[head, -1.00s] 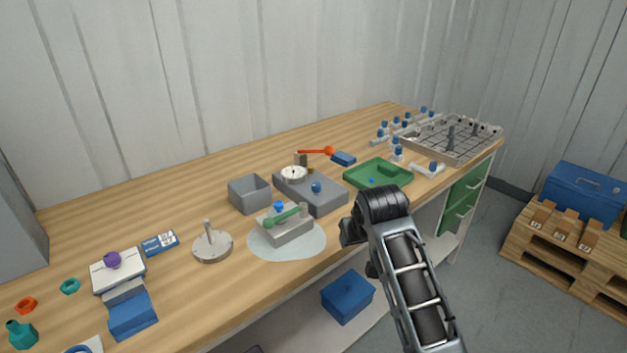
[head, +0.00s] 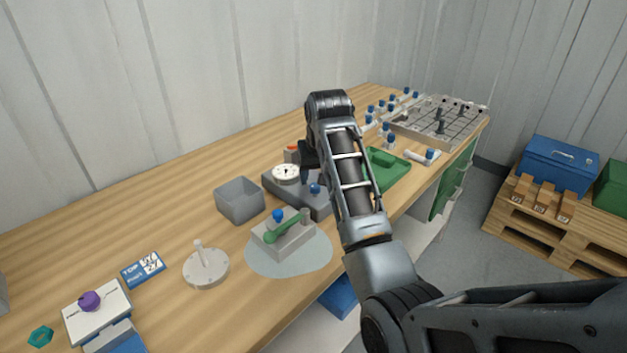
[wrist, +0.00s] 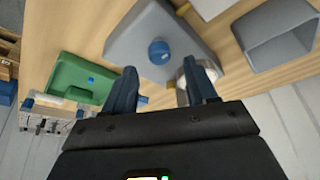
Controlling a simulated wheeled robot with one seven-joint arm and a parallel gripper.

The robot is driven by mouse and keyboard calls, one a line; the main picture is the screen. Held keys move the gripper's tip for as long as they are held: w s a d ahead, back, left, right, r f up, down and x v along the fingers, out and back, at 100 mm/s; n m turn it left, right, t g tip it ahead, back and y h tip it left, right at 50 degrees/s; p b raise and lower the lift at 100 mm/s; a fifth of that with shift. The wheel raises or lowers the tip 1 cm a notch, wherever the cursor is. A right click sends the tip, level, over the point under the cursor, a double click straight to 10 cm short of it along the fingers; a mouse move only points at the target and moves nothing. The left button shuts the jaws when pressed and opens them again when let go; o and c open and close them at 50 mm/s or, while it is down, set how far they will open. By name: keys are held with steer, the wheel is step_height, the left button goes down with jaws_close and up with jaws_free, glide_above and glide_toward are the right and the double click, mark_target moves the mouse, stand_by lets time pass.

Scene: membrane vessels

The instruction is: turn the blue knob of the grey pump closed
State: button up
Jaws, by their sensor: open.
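The grey pump (head: 283,192) stands on the bench, with a white dial gauge (head: 286,173) and a blue knob (head: 314,188) on top. The knob also shows in the wrist view (wrist: 158,52), on the pump's grey top (wrist: 130,45). My gripper (wrist: 160,78) is open and empty, with one finger on each side of the view. The knob lies beyond the fingertips, roughly in line with the gap, and is apart from them. The gauge is partly hidden behind the right finger in the wrist view. In the head view my arm covers part of the pump's right side.
A lighter grey block (head: 270,244) with a green lever (head: 284,229) and its own blue knob (head: 278,214) sits on a pale wet patch (head: 315,258) in front. An open grey bin (head: 240,207) stands left of the pump, a green tray (head: 392,168) right of it.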

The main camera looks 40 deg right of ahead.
mark_target(315, 185)
steer(key=shift+x, duration=2.05)
steer(key=shift+c, duration=0.2)
steer(key=c, duration=1)
